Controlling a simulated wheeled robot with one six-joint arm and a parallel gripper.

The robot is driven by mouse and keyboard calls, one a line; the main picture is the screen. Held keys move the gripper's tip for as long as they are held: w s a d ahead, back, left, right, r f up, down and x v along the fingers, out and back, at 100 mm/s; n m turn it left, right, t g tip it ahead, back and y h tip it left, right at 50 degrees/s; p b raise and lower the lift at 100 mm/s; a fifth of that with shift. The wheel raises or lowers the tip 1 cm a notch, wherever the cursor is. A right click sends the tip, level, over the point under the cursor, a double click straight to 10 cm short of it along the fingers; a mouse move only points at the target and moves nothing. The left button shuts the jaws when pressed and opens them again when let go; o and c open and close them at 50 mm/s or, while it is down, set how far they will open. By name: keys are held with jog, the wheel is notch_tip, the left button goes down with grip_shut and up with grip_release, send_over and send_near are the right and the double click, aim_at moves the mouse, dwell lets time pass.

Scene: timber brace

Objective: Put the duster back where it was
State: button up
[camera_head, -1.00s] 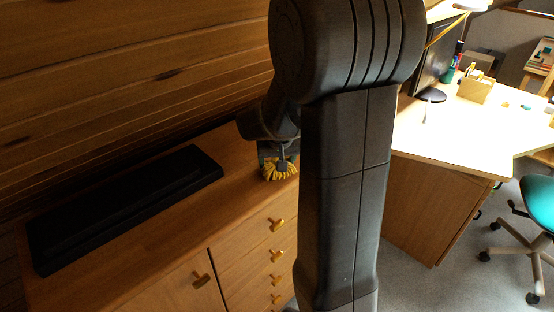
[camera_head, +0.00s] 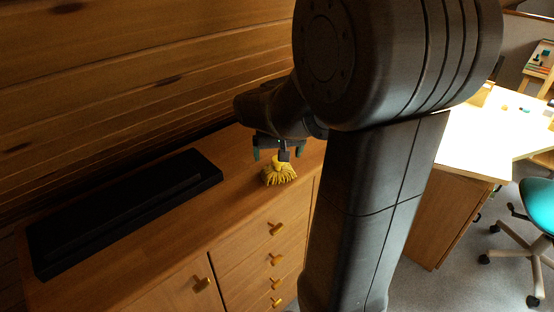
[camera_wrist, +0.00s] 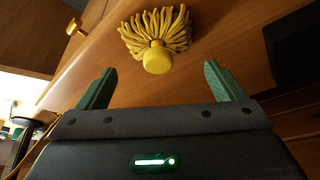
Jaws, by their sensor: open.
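The duster (camera_head: 279,173), with a yellow stringy head, rests on the wooden cabinet top (camera_head: 215,205) near its front edge. The duster also shows in the wrist view (camera_wrist: 157,30), its round yellow knob facing the camera. My gripper (camera_head: 278,152) is just above the duster in the head view. In the wrist view my gripper (camera_wrist: 159,70) has its two green fingers spread wide, with nothing between the tips. The duster lies just beyond them, roughly centred, and apart from both fingers.
A long black object (camera_head: 125,212) lies on the cabinet top to the left. The cabinet front has drawers with wooden knobs (camera_head: 276,229). A plank wall rises behind. A bright desk (camera_head: 480,145) and a teal chair (camera_head: 540,200) stand at the right. Bare cabinet top lies between the black object and the duster.

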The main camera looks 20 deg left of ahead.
aim_at(276, 156)
jog(key=v, duration=0.5)
jog(key=shift+d+r, duration=0.1)
jog(key=shift+r, duration=0.2)
jog(key=x, duration=0.6)
jog(key=b+x, duration=0.1)
jog(key=x, duration=0.5)
jog(key=shift+s+f, duration=0.1)
jog(key=shift+f, duration=0.35)
notch_tip(276, 156, up, 2)
jog(key=shift+r, duration=0.45)
